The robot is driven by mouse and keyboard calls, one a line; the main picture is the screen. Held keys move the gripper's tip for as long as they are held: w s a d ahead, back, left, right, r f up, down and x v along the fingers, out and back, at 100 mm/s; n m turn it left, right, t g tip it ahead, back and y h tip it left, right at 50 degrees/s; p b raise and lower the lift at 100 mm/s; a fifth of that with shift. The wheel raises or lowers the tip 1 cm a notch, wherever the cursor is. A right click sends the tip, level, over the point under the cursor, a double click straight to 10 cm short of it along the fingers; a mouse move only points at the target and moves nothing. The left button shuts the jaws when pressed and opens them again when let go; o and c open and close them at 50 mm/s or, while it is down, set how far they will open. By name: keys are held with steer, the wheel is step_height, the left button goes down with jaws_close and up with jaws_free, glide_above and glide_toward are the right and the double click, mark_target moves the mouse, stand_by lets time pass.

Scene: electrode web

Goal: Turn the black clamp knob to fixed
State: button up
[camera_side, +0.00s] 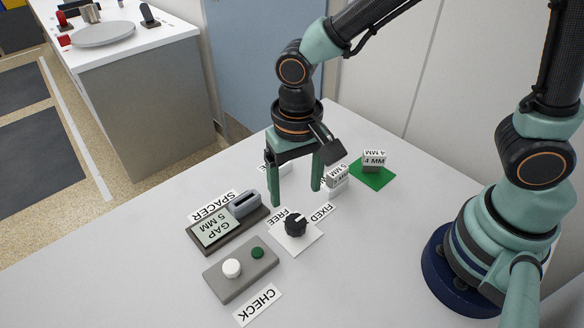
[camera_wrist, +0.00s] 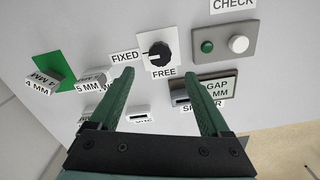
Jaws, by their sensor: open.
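The black clamp knob (camera_side: 295,224) sits on a white square plate with the labels FREE and FIXED beside it. It also shows in the wrist view (camera_wrist: 160,54), with FIXED (camera_wrist: 125,56) to its left and FREE (camera_wrist: 164,73) below it. The knob has a small white mark; I cannot tell for sure which label it points to. My gripper (camera_side: 296,198) points down, open and empty, above and behind the knob in the side view. In the wrist view, its fingers (camera_wrist: 159,70) are spread wide, apart from the knob.
A grey box (camera_side: 240,270) with a white button and green light stands near the knob, by a CHECK label. A GAP 5 MM display (camera_side: 213,232) with a spacer slot is left of it. Blocks marked 5 MM (camera_side: 337,180) and 4 MM (camera_side: 374,160) stand to the right, the latter on a green pad.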

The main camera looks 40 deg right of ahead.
step_height(320, 180, up, 4)
steer(key=shift+f, duration=0.2)
steer(key=d+r+n+t, duration=0.1)
steer(key=d+r+t, duration=0.1)
steer(key=d+r, duration=0.3)
steer(key=d+r+n+t, duration=0.2)
steer(key=d+r, duration=0.3)
steer(key=d, duration=0.7)
steer(key=shift+d+r+t, duration=0.15)
steer(key=shift+d+t, duration=0.1)
steer(key=shift+t, duration=0.55)
